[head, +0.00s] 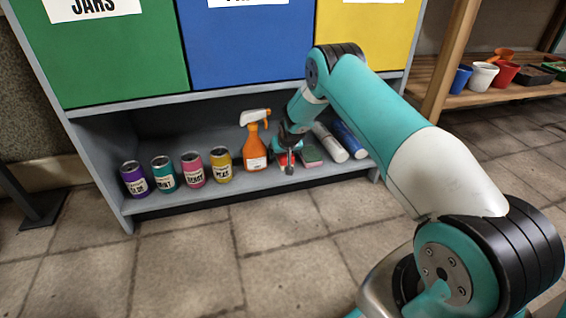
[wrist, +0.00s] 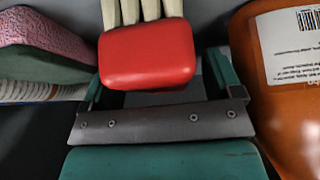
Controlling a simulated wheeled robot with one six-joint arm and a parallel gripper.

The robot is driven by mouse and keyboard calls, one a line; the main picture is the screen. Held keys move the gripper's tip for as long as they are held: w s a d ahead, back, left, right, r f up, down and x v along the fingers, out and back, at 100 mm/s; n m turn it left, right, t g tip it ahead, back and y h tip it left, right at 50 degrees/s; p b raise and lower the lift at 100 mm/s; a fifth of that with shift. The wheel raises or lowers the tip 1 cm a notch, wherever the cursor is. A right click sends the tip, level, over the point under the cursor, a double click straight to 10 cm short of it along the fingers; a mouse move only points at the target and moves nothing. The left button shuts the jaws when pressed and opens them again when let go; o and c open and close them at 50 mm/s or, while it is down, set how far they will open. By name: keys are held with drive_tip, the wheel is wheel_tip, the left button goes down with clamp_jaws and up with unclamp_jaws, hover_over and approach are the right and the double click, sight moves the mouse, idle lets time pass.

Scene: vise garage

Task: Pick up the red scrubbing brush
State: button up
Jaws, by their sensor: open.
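The red scrubbing brush (wrist: 148,55) has a rounded red back and cream bristles (wrist: 145,12) at the top of the wrist view. In the head view only a bit of red (head: 281,158) shows beside my gripper on the low shelf. My gripper (wrist: 160,88) is open, with one teal finger to the left of the brush and one to the right. The brush back lies between or just beyond the fingers, and I see no finger closed on it. My gripper (head: 290,163) is at the shelf's front in the head view.
An orange spray bottle (head: 255,148) stands close on the left; it fills the right of the wrist view (wrist: 290,110). Several cans (head: 192,170) stand farther left on the grey shelf (head: 160,205).

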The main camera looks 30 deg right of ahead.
drive_tip(key=shift+w+f, duration=0.2)
drive_tip(key=shift+f, duration=0.05)
drive_tip(key=c, duration=1.1)
drive_tip(key=shift+r, duration=0.15)
drive_tip(key=shift+r+p, duration=0.55)
drive_tip(key=shift+p, duration=0.15)
drive_tip(key=shift+s+a+p, duration=0.8)
drive_tip(key=shift+s+p, duration=0.85)
drive_tip(key=shift+s, duration=1.25)
drive_tip(key=shift+s+a+p, duration=0.85)
drive_tip(key=shift+s+p, duration=0.8)
drive_tip(key=shift+s, duration=1.2)
drive_tip(key=shift+s+a+p, duration=0.8)
drive_tip(key=shift+s+p, duration=0.85)
drive_tip(key=shift+s, duration=1.25)
